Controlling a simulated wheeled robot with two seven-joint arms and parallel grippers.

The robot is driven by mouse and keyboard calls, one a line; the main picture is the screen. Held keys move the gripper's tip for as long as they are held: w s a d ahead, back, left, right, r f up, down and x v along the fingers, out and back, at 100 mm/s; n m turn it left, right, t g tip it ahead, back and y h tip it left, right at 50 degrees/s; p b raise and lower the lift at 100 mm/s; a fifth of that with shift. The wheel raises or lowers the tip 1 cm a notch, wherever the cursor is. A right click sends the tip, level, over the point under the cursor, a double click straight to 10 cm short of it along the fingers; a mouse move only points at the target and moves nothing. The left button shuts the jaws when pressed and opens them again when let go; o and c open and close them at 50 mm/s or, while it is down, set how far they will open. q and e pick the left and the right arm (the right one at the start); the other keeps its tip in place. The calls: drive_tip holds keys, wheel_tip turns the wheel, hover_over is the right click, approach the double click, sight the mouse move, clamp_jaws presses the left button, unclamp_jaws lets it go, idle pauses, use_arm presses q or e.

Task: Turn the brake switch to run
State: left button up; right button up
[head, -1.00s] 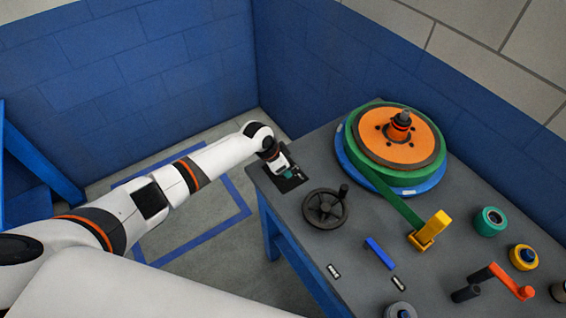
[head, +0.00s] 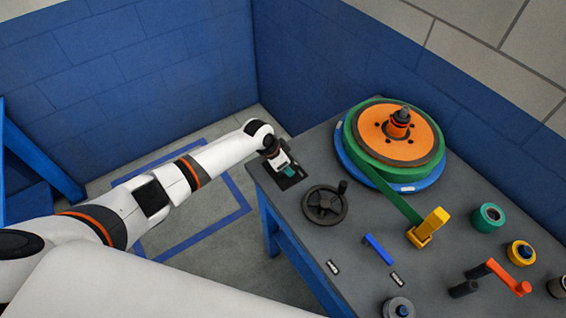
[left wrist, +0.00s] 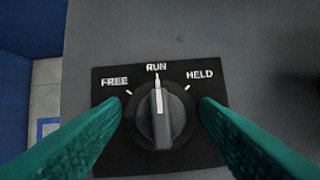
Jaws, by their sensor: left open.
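The brake switch (left wrist: 159,122) is a dark round knob with a raised grip and a white pointer line, on a black plate (left wrist: 110,160) marked FREE, RUN and HELD. In the left wrist view its pointer stands upright at RUN. My left gripper (left wrist: 160,118) is open, with its two green fingers on either side of the knob and apart from it. In the head view the left gripper (head: 287,172) is over the plate at the table's far left corner, and it hides the knob. My right gripper is not in view.
A black handwheel (head: 325,204) stands on the grey table (head: 330,240) close to the right of the gripper.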

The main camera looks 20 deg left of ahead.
use_arm(q)
drive_tip(key=b+v, duration=0.2)
drive_tip(key=v, duration=1)
drive_tip(key=shift+d, duration=0.15)
